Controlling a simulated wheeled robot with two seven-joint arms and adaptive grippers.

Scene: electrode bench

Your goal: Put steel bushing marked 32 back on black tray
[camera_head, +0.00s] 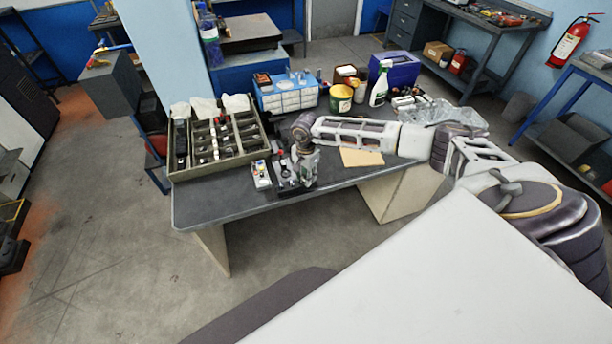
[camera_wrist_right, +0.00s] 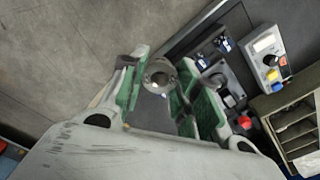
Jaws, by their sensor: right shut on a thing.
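My right gripper (camera_head: 304,170) is low over the front edge of the bench. In the right wrist view its green-padded fingers (camera_wrist_right: 160,90) are shut on a round steel bushing (camera_wrist_right: 160,72) with a hole through it. No number can be read on it. The black tray (camera_head: 297,192) is at the bench's front edge, partly hidden by the gripper. In the wrist view the tray (camera_wrist_right: 208,48) is just right of the held bushing, with small white-and-blue labels on it. My left gripper is not in view.
A pale box with coloured buttons (camera_head: 261,175) is beside the tray. A grey-green divided crate (camera_head: 215,162) stands to the left. Blue-and-white drawers (camera_head: 290,100), a yellow-green can (camera_head: 341,99) and a spray bottle (camera_head: 380,84) stand behind. The front left bench top is clear.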

